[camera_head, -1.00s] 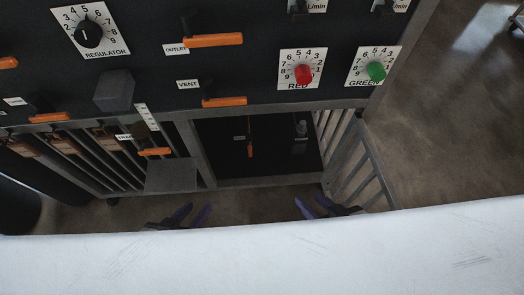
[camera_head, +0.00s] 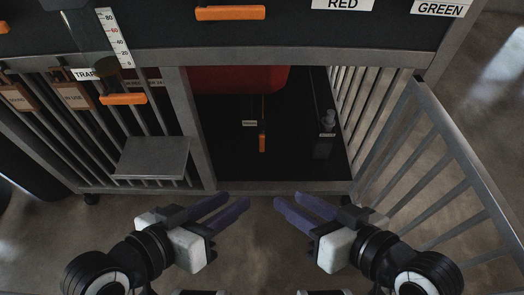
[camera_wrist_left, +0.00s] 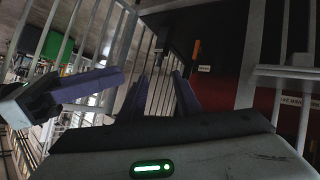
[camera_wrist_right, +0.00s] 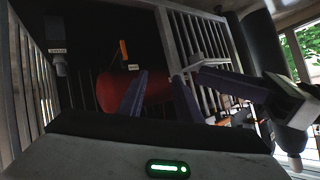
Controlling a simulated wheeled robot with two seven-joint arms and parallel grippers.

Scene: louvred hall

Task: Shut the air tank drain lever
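The lever, a small orange handle (camera_head: 262,142), hangs on a thin dark stem inside the dark open bay, with a small label (camera_head: 250,123) beside it. It also shows in the left wrist view (camera_wrist_left: 196,48) and the right wrist view (camera_wrist_right: 123,50). The red tank (camera_head: 240,78) lies above and behind it, its top hidden by the panel frame. My left gripper (camera_head: 237,200) and right gripper (camera_head: 288,201) are both open and empty, in front of the bay's lower edge. Their fingertips point inward, left and right of the lever, and are apart from it.
A barred gate (camera_head: 445,165) stands swung open at the right. A grey post (camera_head: 192,125) bounds the bay at the left. A grey bottle-like fitting (camera_head: 325,135) stands right of the lever.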

